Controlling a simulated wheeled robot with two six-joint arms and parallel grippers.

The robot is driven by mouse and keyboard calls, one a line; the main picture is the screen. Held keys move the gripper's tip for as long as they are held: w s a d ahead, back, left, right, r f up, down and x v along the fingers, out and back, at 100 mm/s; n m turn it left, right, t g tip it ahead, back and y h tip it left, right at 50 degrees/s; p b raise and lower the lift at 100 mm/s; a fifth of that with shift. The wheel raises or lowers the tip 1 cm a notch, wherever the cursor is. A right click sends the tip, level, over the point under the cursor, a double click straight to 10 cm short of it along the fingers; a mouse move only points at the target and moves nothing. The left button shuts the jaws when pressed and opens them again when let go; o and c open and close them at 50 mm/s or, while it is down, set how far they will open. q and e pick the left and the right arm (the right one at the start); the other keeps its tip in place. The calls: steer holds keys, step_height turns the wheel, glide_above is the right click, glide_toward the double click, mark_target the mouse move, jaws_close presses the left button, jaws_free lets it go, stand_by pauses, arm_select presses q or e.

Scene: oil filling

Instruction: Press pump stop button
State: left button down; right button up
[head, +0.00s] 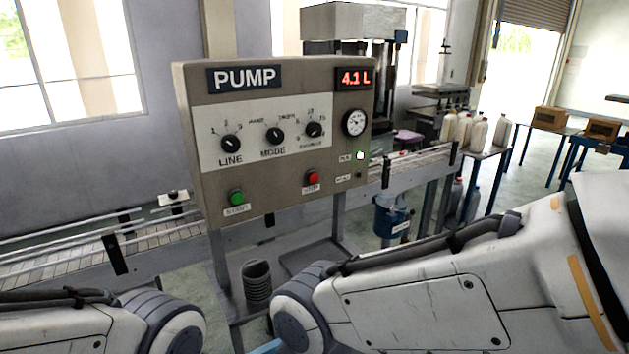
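The pump control panel (275,182) stands in front of me, a beige box with a "PUMP" label. Its red stop button (312,177) is at the lower right of the face, and the green start button (236,197) is at the lower left. The red display (355,78) reads 4.1 L, and a green lamp (360,155) is lit below the round gauge (354,122). Nothing covers the red button. My two arms show at the bottom of the head view, below the panel, but neither gripper is visible.
A conveyor (150,244) runs behind the panel. A black coiled spring-like part (257,281) stands on the panel's base. A blue motor-like unit (391,217) is right of the panel post. Pale bottles (463,130) and boxes (549,117) stand on tables farther right. Space before the panel face is clear.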

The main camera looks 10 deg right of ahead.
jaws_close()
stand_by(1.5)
